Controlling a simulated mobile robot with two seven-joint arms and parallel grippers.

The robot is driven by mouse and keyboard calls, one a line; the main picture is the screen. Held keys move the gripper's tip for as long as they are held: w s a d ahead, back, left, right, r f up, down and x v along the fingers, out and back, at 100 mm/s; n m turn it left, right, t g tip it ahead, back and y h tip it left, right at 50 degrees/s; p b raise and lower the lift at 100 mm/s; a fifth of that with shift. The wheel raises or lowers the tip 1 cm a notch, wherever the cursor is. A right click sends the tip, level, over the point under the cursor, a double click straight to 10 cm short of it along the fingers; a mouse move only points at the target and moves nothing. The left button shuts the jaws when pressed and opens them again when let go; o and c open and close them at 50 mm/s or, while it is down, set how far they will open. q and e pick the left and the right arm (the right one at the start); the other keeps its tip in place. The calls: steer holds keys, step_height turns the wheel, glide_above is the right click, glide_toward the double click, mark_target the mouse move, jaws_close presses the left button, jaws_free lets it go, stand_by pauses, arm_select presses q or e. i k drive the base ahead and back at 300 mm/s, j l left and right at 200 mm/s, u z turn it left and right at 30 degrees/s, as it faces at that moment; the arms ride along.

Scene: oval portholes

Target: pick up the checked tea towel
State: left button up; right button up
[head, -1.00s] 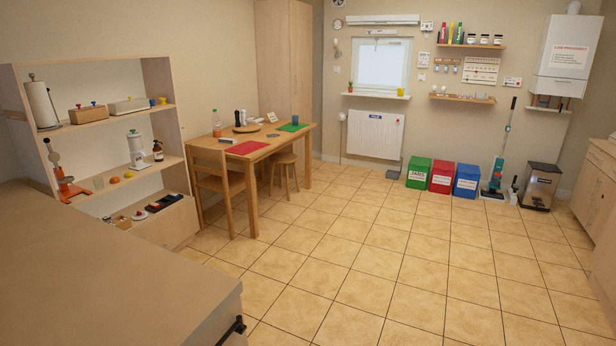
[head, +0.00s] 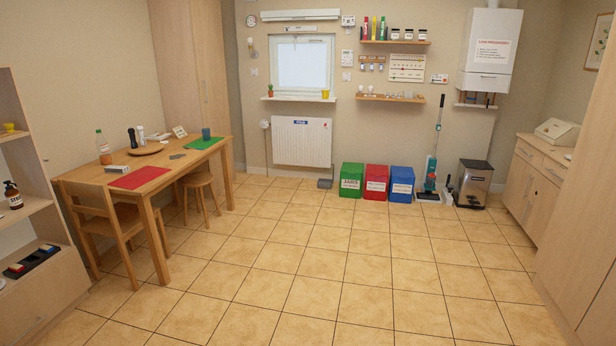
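I cannot make out a checked tea towel in the head view. A red mat (head: 140,177) and a green mat (head: 204,143) lie flat on the wooden table (head: 172,161) at the left, but neither looks checked. Neither of my grippers is in the view.
A chair (head: 105,222) and a stool (head: 198,187) stand at the table. An open shelf (head: 40,240) is at the left edge. Green (head: 351,180), red (head: 375,182) and blue (head: 401,184) bins line the far wall. A cabinet (head: 534,185) is at the right. The middle floor is clear.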

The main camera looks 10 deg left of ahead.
mark_target(110, 169)
steer(key=i+u, duration=0.75)
steer(key=i, duration=0.2)
steer(key=i+l+u, duration=0.25)
steer(key=i+u, duration=0.15)
steer(key=i+j+u, duration=0.25)
steer(key=i, duration=0.2)
steer(key=i+j+u, duration=0.2)
steer(key=i, duration=0.25)
steer(key=i+j+u, duration=0.25)
steer(key=i, duration=0.2)
steer(key=i+j+z, duration=0.4)
steer(key=i+j, duration=0.25)
steer(key=j, duration=0.1)
